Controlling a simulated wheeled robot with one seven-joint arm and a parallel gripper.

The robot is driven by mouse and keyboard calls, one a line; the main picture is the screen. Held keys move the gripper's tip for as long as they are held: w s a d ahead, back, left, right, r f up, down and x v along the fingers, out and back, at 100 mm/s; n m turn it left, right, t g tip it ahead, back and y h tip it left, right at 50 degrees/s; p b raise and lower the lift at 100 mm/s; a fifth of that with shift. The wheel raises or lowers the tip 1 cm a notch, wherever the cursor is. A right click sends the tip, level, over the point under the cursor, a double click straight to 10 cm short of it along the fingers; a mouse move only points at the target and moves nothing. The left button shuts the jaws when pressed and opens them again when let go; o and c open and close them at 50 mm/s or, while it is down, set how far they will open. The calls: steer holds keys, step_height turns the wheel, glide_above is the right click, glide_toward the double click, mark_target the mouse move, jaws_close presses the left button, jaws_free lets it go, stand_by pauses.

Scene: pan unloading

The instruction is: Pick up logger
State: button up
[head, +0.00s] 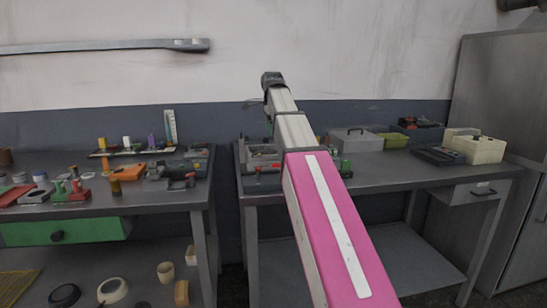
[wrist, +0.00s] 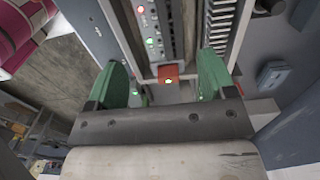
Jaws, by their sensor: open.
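My gripper (wrist: 163,78) shows in the wrist view as two green fingers standing wide apart, with nothing held. Just beyond the gap lies a grey panelled device (wrist: 172,28) with green and red lights in a row. A small orange-red block (wrist: 168,73) with a lit spot shows between the fingers, apart from both. I cannot tell for sure which of these is the logger. In the head view my arm reaches over the right-hand bench and hides part of it, and the gripper's fingers cannot be made out there.
The right-hand bench (head: 400,180) holds a grey lidded box (head: 355,140), a green tray (head: 395,140), a dark tray (head: 438,155) and a cream box (head: 478,149). The left-hand bench (head: 130,205) is crowded with small parts. A gap separates the benches.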

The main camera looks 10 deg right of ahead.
glide_above(274, 153)
steer(key=f, duration=0.4)
steer(key=shift+a+f, duration=0.25)
steer(key=shift+a, duration=0.05)
steer(key=shift+d+f, duration=0.2)
steer(key=shift+f, duration=1.1)
steer(key=shift+d+f, duration=0.2)
steer(key=shift+f, duration=1.1)
steer(key=shift+c, duration=0.3)
steer(key=c, duration=0.6)
